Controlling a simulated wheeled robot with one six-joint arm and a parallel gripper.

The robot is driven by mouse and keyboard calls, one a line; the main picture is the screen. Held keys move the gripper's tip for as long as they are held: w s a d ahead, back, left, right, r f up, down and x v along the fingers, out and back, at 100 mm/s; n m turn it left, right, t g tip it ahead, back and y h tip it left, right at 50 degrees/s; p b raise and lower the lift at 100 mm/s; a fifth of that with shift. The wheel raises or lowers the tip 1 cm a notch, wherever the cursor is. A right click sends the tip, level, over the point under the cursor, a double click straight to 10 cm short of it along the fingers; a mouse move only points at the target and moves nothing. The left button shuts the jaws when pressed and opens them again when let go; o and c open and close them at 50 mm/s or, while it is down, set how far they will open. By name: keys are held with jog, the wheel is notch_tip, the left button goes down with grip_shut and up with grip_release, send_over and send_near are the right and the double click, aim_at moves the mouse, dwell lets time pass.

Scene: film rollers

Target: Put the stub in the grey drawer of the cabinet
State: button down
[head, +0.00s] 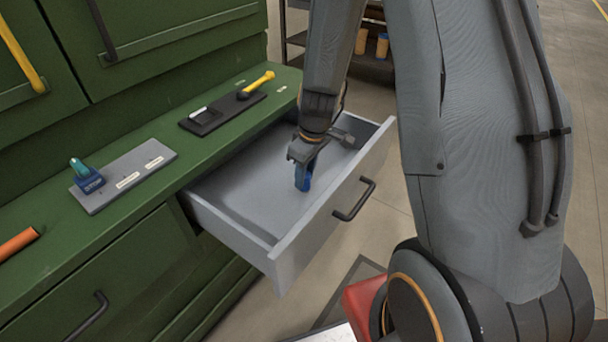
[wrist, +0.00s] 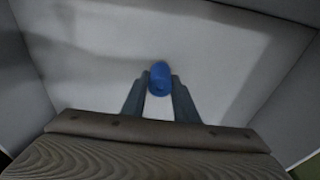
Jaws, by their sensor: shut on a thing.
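The grey drawer (head: 285,262) of the green cabinet (head: 150,90) stands pulled out, with a black bar handle on its front. My gripper (head: 303,172) points down inside the drawer, between its walls. It is shut on a blue stub (head: 304,183). In the wrist view the stub (wrist: 160,78) sits between the two fingertips (wrist: 160,90), over the pale drawer floor (wrist: 105,55). I cannot tell whether the stub touches the floor. Part of the stub is hidden by the fingers.
On the green counter lie a grey labelled board (head: 125,178) with a blue and teal item (head: 86,177), a black tray (head: 215,115) with a yellow-handled tool (head: 258,84), and an orange cylinder (head: 17,243). A red object (head: 362,303) is near my base.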

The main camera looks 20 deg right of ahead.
aim_at(310, 192)
jog(key=c, duration=1.4)
grip_release()
notch_tip(310, 192, up, 12)
jog(key=s+d, duration=0.1)
jog(key=s, duration=0.1)
jog(key=s+r+m, duration=0.2)
jog(key=s+m, duration=0.2)
jog(key=s, duration=0.3)
jog(key=s+r+m+g+h, duration=0.1)
jog(key=s+m, duration=0.3)
jog(key=s, duration=0.4)
jog(key=shift+s+d+r+p, duration=0.25)
jog(key=shift+d+r+p, duration=0.05)
jog(key=shift+r, duration=0.1)
jog(key=shift+a+r+n+p, duration=0.2)
jog(key=shift+a+r+p, duration=0.1)
jog(key=shift+a+p, duration=0.2)
jog(key=shift+a+r+n+p, duration=0.25)
jog(key=shift+a+p, duration=0.15)
jog(key=shift+a, duration=0.15)
